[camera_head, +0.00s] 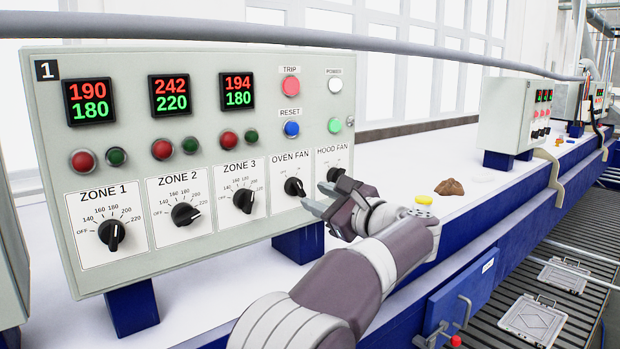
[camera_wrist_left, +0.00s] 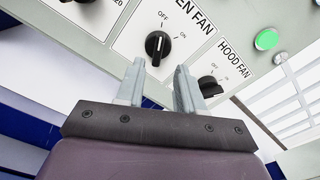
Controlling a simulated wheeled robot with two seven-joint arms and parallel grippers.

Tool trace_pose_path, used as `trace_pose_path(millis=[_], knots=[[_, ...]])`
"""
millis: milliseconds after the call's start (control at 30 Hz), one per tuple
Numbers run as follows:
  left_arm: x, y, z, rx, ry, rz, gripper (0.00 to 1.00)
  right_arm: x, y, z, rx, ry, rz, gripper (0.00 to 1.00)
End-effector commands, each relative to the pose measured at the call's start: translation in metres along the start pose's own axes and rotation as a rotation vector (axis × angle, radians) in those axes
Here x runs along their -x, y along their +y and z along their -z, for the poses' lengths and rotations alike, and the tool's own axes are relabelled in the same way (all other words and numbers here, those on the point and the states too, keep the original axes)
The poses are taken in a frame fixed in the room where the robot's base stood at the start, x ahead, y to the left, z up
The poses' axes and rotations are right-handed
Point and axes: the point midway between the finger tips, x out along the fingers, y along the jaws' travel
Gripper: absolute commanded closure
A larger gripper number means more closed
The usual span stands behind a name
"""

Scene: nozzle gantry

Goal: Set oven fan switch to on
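The oven fan switch (camera_head: 294,187) is a black rotary knob on the white OVEN FAN plate of the grey control panel (camera_head: 215,60). In the left wrist view the knob (camera_wrist_left: 157,45) shows a white line that points up, roughly toward OFF; ON is to its upper right. My left gripper (camera_head: 318,197) is just right of and below the knob in the head view. In the left wrist view my left gripper (camera_wrist_left: 159,76) is open, its two grey fingers apart with nothing between them. The fingertips look just short of the knob. My right gripper is in neither view.
The hood fan knob (camera_head: 334,174) is close to my left gripper, partly behind it in the head view. The ZONE 3 knob (camera_head: 243,200) is to the left. A grey rail (camera_head: 250,38) crosses above the panel. A brown lump (camera_head: 450,187) lies on the white surface at right.

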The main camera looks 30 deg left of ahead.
Motion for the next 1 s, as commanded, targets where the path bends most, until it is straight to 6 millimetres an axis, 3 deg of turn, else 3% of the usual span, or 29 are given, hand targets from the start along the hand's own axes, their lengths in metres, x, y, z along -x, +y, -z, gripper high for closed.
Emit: trace_pose_path(millis=[33, 200, 500, 533, 633, 1000], knots=[[-0.011, -0.003, -0.006, -0.003, -0.001, -0.002, 0.63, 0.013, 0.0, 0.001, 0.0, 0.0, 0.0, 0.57], [-0.033, -0.001, -0.003, -0.001, 0.0, 0.0, 0.63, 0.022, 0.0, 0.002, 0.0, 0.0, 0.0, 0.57], [-0.038, 0.0, 0.0, -0.001, 0.001, 0.002, 0.63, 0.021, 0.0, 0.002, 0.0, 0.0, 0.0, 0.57], [-0.038, 0.0, 0.0, -0.001, 0.001, 0.002, 0.66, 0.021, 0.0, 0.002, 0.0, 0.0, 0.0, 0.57], [-0.038, 0.0, 0.0, -0.001, 0.001, 0.002, 0.99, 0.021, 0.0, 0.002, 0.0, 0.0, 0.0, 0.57], [-0.037, 0.0, -0.001, -0.022, -0.002, 0.002, 1.0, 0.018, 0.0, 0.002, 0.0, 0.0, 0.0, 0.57]])
